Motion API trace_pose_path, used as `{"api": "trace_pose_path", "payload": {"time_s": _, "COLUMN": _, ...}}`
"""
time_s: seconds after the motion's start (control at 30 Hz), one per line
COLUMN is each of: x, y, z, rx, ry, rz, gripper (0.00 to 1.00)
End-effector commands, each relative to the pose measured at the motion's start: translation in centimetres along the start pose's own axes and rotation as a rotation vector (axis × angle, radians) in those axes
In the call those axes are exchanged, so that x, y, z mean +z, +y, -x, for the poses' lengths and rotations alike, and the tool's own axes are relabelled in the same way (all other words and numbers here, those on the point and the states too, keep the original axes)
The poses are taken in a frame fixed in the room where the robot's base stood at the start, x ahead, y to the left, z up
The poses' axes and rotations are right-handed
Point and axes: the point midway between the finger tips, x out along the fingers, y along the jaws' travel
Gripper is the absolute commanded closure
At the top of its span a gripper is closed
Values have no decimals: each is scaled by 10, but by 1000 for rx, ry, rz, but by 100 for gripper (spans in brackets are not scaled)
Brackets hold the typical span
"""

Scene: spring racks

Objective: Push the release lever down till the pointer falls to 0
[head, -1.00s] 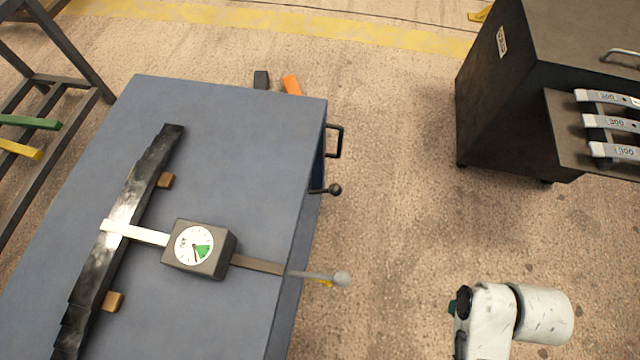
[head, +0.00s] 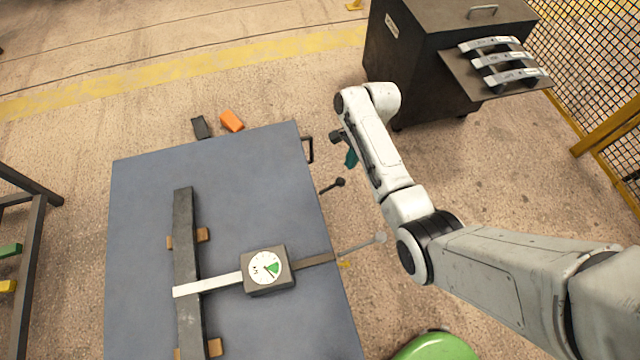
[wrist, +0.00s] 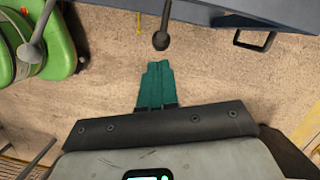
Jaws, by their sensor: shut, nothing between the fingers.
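The gauge box (head: 266,270) sits on the bench with a white dial; its dark pointer lies by the green sector, figures too small to read. A thin lever with a dark ball knob (head: 340,183) sticks out from the bench's right side; the knob also shows in the wrist view (wrist: 161,41). A second lever with a grey ball (head: 380,238) sticks out lower down. Which one is the release lever is not labelled. My gripper (head: 351,157), with teal fingers, is shut and empty beside the dark knob, apparently apart from it. The fingers (wrist: 155,80) point toward that knob.
A dark leaf spring (head: 186,240) lies on wooden blocks on the blue-grey bench (head: 135,220). A bench handle (head: 308,149) juts out near the knob. A dark cabinet (head: 425,60) stands beyond my arm. A green rounded object (head: 435,347) is at the bottom.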

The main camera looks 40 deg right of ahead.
Motion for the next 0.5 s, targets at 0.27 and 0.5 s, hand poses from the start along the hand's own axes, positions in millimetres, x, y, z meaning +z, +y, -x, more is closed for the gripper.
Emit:
{"api": "trace_pose_path", "payload": {"time_s": 0.27, "x": -2, "y": -2, "z": 2, "rx": 0, "ry": -3, "rz": -20, "gripper": 100}}
{"api": "trace_pose_path", "payload": {"time_s": 0.5, "x": -1, "y": -2, "z": -1, "rx": 1, "ry": -3, "rz": -18, "gripper": 100}}
